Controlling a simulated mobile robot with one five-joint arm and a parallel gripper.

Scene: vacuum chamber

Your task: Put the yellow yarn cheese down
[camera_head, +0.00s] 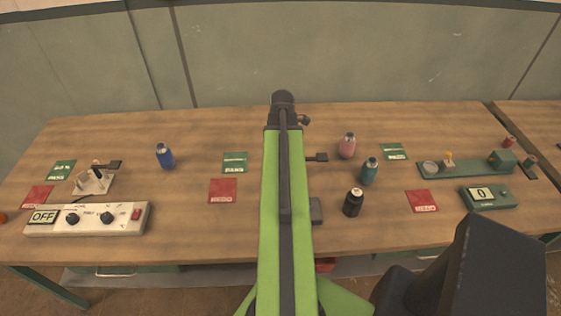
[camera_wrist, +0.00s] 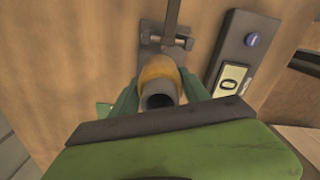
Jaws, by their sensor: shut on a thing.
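The yellow yarn cheese (camera_wrist: 160,72) shows in the wrist view as a short yellow-orange round piece with a dark grey hollow tube end facing the camera. My gripper (camera_wrist: 158,90) is shut on it, with a green finger on each side. The far end of the yarn cheese is next to a grey metal plate with a rod and crosspiece (camera_wrist: 168,40); I cannot tell whether they touch. In the head view my green arm covers the middle of the table, and neither the gripper nor the held yarn cheese can be made out.
In the wrist view a dark device (camera_wrist: 232,68) with a 0 display and blue button stands at right. In the head view, several bottles, including a blue one (camera_head: 165,156) and a black one (camera_head: 353,202), stand on the wooden table (camera_head: 110,135). A white control box (camera_head: 88,219) sits at left.

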